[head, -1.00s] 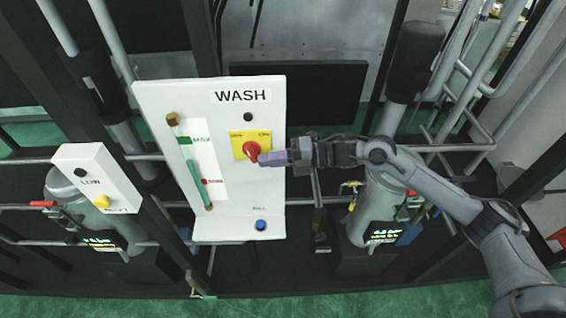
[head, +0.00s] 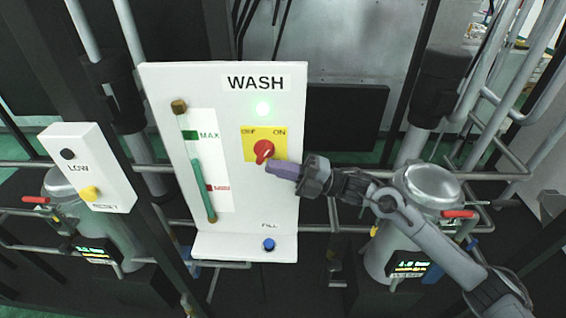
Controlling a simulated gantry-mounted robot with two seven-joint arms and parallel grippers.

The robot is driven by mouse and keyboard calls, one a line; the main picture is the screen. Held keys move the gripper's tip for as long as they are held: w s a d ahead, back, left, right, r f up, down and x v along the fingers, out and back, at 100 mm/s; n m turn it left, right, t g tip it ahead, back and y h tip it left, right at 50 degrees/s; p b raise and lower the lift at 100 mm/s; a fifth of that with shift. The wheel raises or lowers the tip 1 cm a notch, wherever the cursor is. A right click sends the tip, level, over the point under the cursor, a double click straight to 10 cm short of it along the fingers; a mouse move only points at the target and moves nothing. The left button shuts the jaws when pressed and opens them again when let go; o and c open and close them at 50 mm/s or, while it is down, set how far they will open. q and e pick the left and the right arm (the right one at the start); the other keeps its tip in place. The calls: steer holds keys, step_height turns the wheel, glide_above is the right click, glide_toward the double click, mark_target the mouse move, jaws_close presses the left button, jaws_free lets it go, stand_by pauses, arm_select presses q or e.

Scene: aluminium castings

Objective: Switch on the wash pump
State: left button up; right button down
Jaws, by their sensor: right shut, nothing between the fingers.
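The white WASH panel (head: 250,207) stands in the middle of the head view. Its red rotary knob (head: 263,149) sits on a yellow plate (head: 252,133) marked OFF and ON. The knob's pointer looks tilted toward the ON side at its top. My left gripper is not in view.
The panel also carries a sight tube (head: 203,190) with MAX and MIN marks and a blue FILL button (head: 268,244). A smaller white box (head: 95,165) with a yellow RESET button (head: 89,193) is at left. Metal canisters and pipes stand behind on both sides.

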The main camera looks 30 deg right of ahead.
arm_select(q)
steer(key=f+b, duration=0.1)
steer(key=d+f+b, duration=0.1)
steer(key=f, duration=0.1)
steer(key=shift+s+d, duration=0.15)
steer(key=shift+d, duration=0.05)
arm_select(e)
steer(key=a+f+v, duration=0.1)
steer(key=f+v, duration=0.1)
steer(key=v, duration=1.1)
steer(key=shift+d+f, duration=0.2)
steer(key=shift+f, duration=0.25)
